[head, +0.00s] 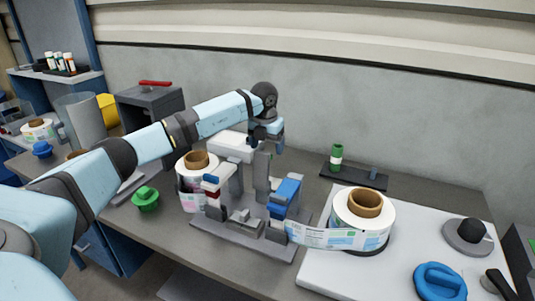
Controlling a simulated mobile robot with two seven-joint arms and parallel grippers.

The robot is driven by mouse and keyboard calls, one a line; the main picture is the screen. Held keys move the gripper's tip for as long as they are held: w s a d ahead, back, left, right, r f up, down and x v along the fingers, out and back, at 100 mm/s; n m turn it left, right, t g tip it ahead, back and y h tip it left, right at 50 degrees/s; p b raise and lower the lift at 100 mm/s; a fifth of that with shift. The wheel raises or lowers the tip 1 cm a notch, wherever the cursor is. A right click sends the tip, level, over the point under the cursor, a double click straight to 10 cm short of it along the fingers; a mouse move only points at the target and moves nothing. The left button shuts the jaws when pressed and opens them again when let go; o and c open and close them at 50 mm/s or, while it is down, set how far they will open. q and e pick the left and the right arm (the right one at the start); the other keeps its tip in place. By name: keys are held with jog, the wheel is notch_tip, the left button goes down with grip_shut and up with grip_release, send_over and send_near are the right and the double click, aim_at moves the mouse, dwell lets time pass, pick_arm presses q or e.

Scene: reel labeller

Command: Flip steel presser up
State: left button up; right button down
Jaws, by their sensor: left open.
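The reel labeller (210,232) stands on the table in the middle of the head view, with grey upright posts, a white top block (234,145) and blue blocks (287,191). A low grey metal piece (242,219) lies at its front middle; I cannot tell for sure whether this is the steel presser. A label strip (315,236) runs from the labeller to the large roll at right. My left gripper (266,141) is open and points down above the rear of the labeller, just right of the white block. Its fingertips are small and partly hidden. My right gripper is out of view.
A smaller roll (190,194) and a green knob (145,199) stand left. A green-capped bottle (336,158) stands behind.

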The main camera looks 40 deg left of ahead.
pick_arm(q)
notch_tip(320, 180, up, 10)
jog(key=s, duration=0.1)
jog(key=shift+s+d, duration=0.15)
jog(key=shift+d, duration=0.05)
dwell(0.4)
jog(key=shift+f, duration=0.1)
